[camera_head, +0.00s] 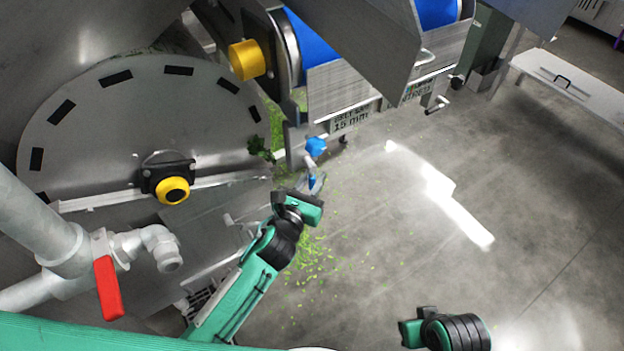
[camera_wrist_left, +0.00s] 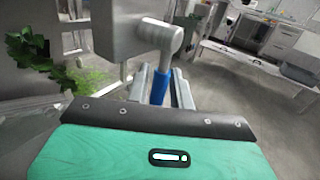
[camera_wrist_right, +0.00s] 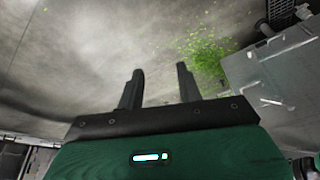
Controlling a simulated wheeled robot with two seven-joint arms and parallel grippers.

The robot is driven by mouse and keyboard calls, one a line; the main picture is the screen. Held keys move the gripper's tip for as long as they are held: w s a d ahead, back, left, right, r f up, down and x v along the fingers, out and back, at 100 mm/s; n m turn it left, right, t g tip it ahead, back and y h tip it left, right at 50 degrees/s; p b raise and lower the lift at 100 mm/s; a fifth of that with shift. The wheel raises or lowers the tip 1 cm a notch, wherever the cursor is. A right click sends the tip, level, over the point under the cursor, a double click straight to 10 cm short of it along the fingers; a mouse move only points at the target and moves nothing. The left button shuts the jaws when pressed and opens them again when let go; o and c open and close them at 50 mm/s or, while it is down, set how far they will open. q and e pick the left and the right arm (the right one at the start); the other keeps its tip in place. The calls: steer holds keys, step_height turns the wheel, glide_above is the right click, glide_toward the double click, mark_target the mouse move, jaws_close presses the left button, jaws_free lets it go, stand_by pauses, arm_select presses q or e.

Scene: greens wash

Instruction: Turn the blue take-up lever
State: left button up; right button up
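The take-up lever has a blue grip (camera_head: 312,181) and hangs below the conveyor's end in the head view. In the left wrist view its blue grip (camera_wrist_left: 160,87) hangs from a grey metal arm on a round pivot. My left gripper (camera_head: 314,184) is at the lever from below. Its fingers (camera_wrist_left: 162,88) stand on either side of the blue grip, with a visible gap, so it looks open around it. The fingertips are partly hidden in the head view. My right gripper (camera_wrist_right: 160,85) is open and empty above the floor, far from the lever.
A blue-belted conveyor (camera_head: 310,45) with a yellow knob is above the lever. A blue cap (camera_head: 316,147) and leafy greens (camera_head: 261,148) are close to it. A large steel drum end (camera_head: 120,130) and a red valve handle (camera_head: 109,288) are left. The floor at right is clear.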

arm_select(q)
jaws_close()
arm_select(e)
steer(key=shift+f, duration=0.1)
arm_select(q)
steer(key=shift+f+b, duration=0.15)
steer(key=shift+b, duration=0.2)
steer(key=t+b, duration=0.1)
steer(key=b, duration=0.2)
steer(key=n+b, duration=0.1)
steer(key=b, duration=0.2)
steer(key=shift+w+d+t+h, duration=0.3)
steer(key=shift+d+t, duration=0.1)
steer(key=shift+d+r+n+b, duration=0.1)
steer(key=shift+r+n+b, duration=0.25)
steer(key=shift+b, duration=0.2)
arm_select(e)
steer(key=w+a+r+t+y, duration=0.2)
steer(key=w+a+t+y, duration=0.3)
steer(key=a+t, duration=0.3)
steer(key=shift+w+a+n+t, duration=0.2)
steer(key=shift+a+n+t, duration=0.2)
steer(key=shift+a, duration=1.5)
arm_select(q)
steer(key=shift+f, duration=0.1)
